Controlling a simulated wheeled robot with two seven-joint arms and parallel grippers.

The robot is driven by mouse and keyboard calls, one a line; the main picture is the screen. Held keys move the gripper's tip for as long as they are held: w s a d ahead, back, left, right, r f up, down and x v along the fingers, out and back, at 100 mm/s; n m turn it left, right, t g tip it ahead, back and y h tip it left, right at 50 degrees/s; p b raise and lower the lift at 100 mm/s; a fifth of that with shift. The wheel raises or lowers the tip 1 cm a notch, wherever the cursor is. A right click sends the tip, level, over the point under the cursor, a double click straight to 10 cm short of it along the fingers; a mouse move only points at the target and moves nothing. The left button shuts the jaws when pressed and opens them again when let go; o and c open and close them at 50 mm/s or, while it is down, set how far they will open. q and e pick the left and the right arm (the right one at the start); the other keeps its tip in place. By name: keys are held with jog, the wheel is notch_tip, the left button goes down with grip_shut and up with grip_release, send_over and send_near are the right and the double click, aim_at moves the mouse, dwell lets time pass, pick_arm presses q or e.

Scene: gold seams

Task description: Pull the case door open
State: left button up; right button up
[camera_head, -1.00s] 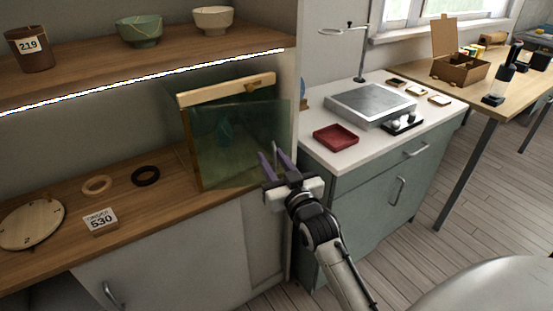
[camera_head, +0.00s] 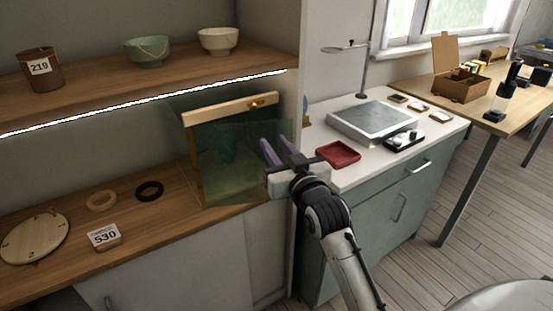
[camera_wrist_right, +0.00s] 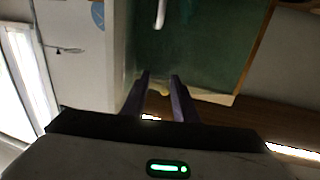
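The case (camera_head: 197,172) stands on the lower wooden shelf, with dark green glass, a pale wooden top rail (camera_head: 228,110) and a small brass knob (camera_head: 257,104) on that rail. A dim green shape inside is too unclear to name. I cannot tell whether its glass door (camera_head: 236,178) is ajar. In the right wrist view, the open fingers (camera_wrist_right: 162,80) point at the green glass, and a pale handle-like bar (camera_wrist_right: 161,14) shows at the top edge. My left gripper is not in view.
A number 530 block (camera_head: 104,236), two rings and a round wooden disc (camera_head: 35,236) lie left of the case. Bowls and a 219 cup (camera_head: 42,72) stand on the shelf above. A red tray (camera_head: 338,153) sits on the counter right of my gripper.

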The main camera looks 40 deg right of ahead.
jog(key=shift+r, duration=0.3)
